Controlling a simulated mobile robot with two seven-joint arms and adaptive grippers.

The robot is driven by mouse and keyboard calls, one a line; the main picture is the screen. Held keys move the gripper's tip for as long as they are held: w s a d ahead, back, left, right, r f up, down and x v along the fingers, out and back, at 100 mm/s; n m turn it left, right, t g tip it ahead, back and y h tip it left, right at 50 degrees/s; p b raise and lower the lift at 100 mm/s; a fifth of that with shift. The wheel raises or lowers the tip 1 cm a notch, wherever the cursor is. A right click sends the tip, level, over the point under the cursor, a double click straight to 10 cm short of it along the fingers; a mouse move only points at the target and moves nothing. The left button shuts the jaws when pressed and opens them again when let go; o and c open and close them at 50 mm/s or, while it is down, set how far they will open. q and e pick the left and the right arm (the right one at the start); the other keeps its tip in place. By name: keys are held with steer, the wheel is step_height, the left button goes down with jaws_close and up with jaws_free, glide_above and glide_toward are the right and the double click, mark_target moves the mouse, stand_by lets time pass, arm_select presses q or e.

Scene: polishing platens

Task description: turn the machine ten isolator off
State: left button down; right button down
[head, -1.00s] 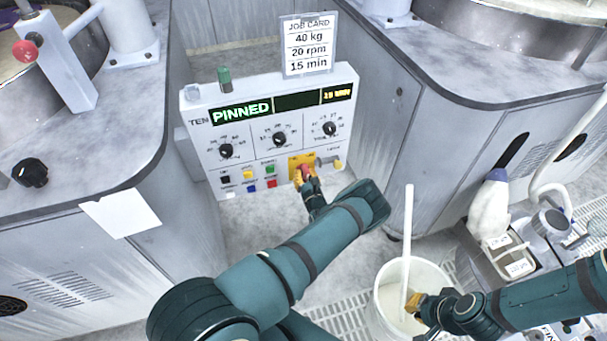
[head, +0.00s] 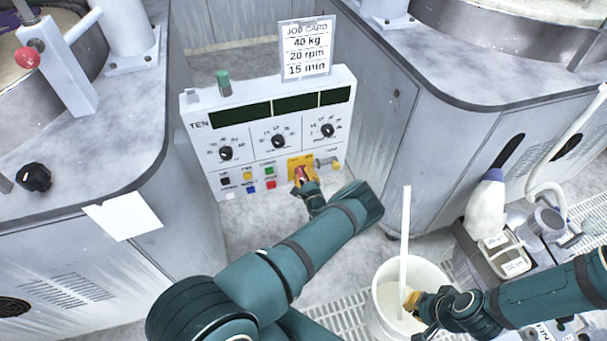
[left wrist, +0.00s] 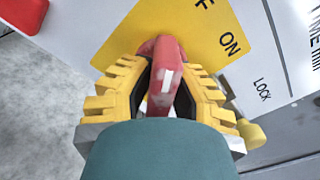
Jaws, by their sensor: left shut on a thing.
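The machine ten panel (head: 240,160) is a white box marked TEN, and its display windows (head: 294,103) are dark. Its isolator is a red handle (left wrist: 165,75) with a white mark, on a yellow plate (left wrist: 140,35) at the panel's lower right. The letters F and ON show on the plate in the left wrist view. My left gripper (head: 304,178) is shut on the red handle, its yellow ribbed fingers on both sides; the handle's base is partly hidden. My right gripper (head: 412,300) is at the white bucket, beside a white rod; its grip is unclear.
A LOCK label and a yellow knob (left wrist: 250,133) sit beside the isolator plate. Three black dials and several coloured buttons are on the panel. A job card (head: 306,48) stands above it. The white bucket (head: 388,330) and grey machine cabinets flank the space.

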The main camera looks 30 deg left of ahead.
arm_select(q)
steer(key=shift+w+r+n, duration=0.1)
steer(key=shift+r+n, duration=0.05)
steer(key=shift+n, duration=0.55)
steer(key=c, duration=0.9)
jaws_free()
